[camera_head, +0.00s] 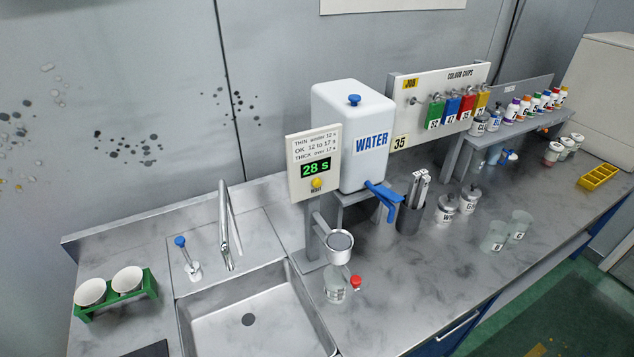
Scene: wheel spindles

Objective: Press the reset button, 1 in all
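A white timer panel (300,172) stands upright behind the sink's right side. Its green display (316,169) reads 28 s. A round yellow button (317,184) sits just below the display, with a small label under it too blurred to read surely. It is the only button I see on the panel. Printed lines above read thin, OK and thick with times. Below the panel, a metal cup (339,246) is held on a bracket, over a clear beaker (335,290) with a red part beside it. My gripper is not in view.
A white water tank (352,135) with a blue tap stands right of the panel. The sink (250,325) and steel faucet (230,230) lie to the left and in front. Lidded pots (446,208) and clear cups (494,236) stand to the right. The space before the button looks clear.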

